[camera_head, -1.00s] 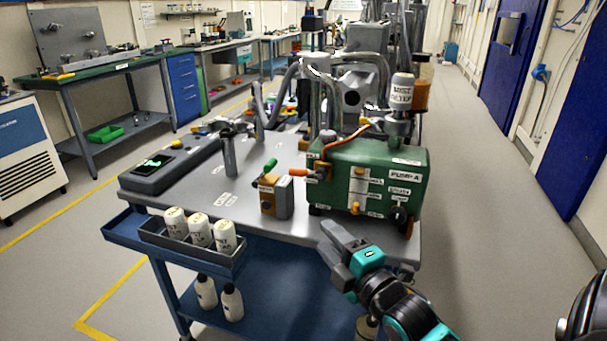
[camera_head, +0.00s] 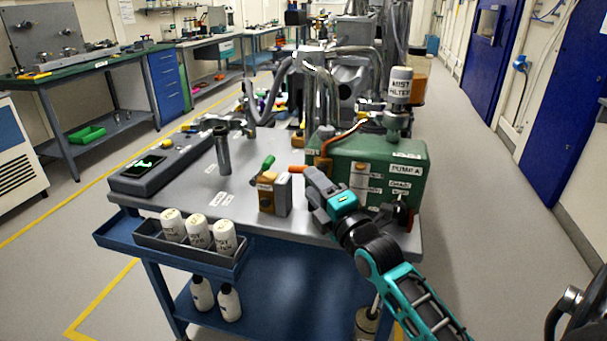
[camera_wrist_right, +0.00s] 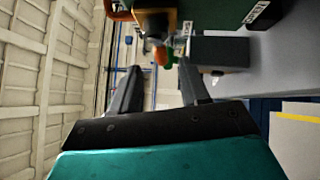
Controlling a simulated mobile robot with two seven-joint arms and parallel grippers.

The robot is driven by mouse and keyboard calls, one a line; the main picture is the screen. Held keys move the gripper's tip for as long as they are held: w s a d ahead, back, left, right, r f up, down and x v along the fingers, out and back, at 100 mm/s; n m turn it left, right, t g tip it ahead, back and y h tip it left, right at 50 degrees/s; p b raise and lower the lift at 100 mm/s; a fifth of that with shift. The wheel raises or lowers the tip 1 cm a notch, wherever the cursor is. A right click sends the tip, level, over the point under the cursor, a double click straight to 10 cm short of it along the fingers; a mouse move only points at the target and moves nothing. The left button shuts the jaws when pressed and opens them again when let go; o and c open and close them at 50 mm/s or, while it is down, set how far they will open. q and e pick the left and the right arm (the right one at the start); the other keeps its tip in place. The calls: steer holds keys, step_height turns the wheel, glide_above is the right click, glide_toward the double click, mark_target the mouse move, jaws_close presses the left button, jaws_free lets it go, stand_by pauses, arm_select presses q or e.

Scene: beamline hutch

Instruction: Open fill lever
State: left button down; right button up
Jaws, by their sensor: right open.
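The green pump box (camera_head: 375,175) stands on the grey cart top (camera_head: 190,190). An orange-handled lever (camera_head: 297,169) sticks out from its left side. A green-handled lever (camera_head: 267,164) stands tilted on a small brass-and-grey block (camera_head: 275,194) to the left. I cannot read which handle is the fill lever. My right gripper (camera_head: 312,184) is in front of the pump's left end, close to the orange handle and hiding part of the pump front. In the wrist view the right gripper (camera_wrist_right: 160,88) is open and empty, with the orange tip (camera_wrist_right: 160,57) beyond its fingers.
A mist filter bottle (camera_head: 400,85) stands above the pump's right end. A dark post (camera_head: 222,150) and a flat device with a green display (camera_head: 150,165) are on the cart's left. White bottles (camera_head: 198,232) sit in a tray at the cart's front-left edge.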

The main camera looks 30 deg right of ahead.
steer(key=shift+w+d+r, duration=0.1)
steer(key=shift+w+r, duration=0.05)
steer(key=shift+w, duration=1.05)
steer(key=shift+w+d+r, duration=0.1)
steer(key=shift+w+r, duration=0.05)
steer(key=shift+w, duration=1)
steer(key=shift+c, duration=0.3)
jaws_close()
